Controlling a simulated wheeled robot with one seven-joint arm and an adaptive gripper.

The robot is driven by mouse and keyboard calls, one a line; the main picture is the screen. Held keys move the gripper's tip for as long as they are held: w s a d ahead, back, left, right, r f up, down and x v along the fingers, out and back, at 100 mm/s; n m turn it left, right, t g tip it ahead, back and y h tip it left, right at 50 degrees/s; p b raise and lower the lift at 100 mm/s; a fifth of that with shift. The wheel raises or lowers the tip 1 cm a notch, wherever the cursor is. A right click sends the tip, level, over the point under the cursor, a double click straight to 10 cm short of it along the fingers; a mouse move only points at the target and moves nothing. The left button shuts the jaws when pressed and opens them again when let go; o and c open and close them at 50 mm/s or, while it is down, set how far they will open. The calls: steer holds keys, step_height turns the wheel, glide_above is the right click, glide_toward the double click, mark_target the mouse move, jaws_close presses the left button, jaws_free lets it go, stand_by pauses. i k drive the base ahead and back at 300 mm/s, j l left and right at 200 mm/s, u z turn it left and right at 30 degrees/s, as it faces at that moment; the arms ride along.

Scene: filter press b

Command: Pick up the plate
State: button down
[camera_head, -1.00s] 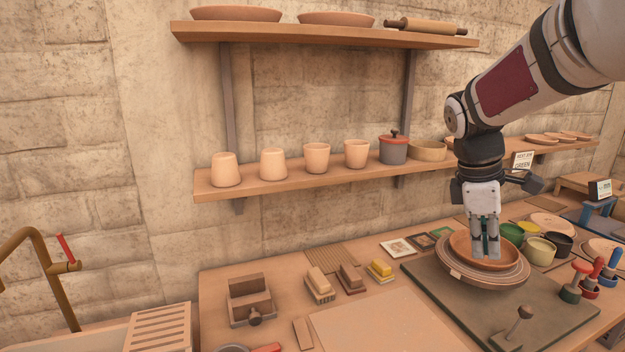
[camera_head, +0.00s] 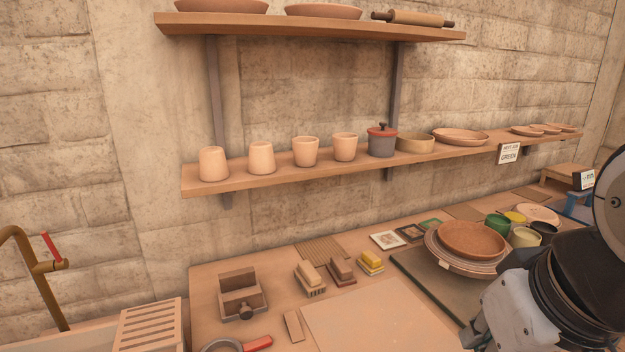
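A reddish-brown round plate or shallow bowl (camera_head: 472,238) rests on top of a wider, paler round piece (camera_head: 455,264) on the dark green board of the worktable. My gripper (camera_head: 485,333) is at the lower right, in front of the board and apart from the plate. Its fingers are largely cut off or hidden, so I cannot tell whether it is open or shut. More plates lie on the shelves: one on the middle shelf (camera_head: 460,135), and others on the top shelf (camera_head: 322,12).
Several colored pots (camera_head: 497,223) stand right of the plate. The middle shelf (camera_head: 270,170) overhangs the table's back, with several cups and a sign reading GREEN (camera_head: 509,153). Brushes and blocks (camera_head: 310,277) lie left of the board. A pale flat slab (camera_head: 365,318) lies in front.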

mark_target(473, 240)
steer(key=i+j+z, duration=0.1)
steer(key=i+z, duration=0.3)
steer(key=i+j+z, duration=0.15)
steer(key=z, duration=0.3)
